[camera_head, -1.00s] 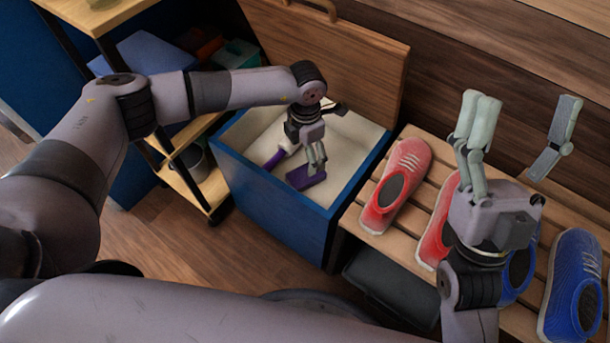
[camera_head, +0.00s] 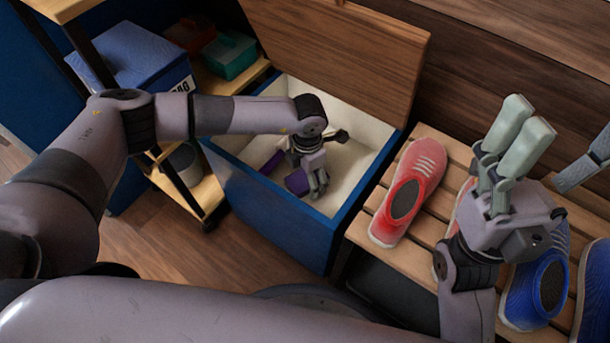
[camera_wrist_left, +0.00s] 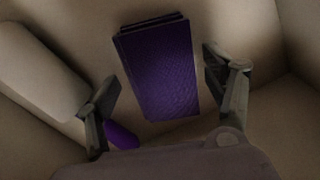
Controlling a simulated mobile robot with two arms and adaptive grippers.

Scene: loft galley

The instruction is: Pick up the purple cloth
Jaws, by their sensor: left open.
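The purple cloth (camera_wrist_left: 160,72) is a folded, flat rectangle on the floor of the blue box with a cream inside. It also shows in the head view (camera_head: 297,182), partly hidden by my left gripper. My left gripper (camera_head: 316,192) is down inside the box. In the left wrist view the left gripper (camera_wrist_left: 165,95) is open, with one finger on each side of the cloth. The right finger is close to the cloth's edge; I cannot tell if it touches. My right gripper (camera_head: 510,165) is raised above the shoe bench, its fingers spread and nothing visible between them.
The blue box (camera_head: 275,215) has its wooden lid (camera_head: 345,50) open at the back. A pale bottle-like thing with a purple end (camera_wrist_left: 121,135) lies beside the cloth. Red shoes (camera_head: 412,185) and blue shoes (camera_head: 537,285) stand on the slatted bench. A shelf (camera_head: 205,195) stands at left.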

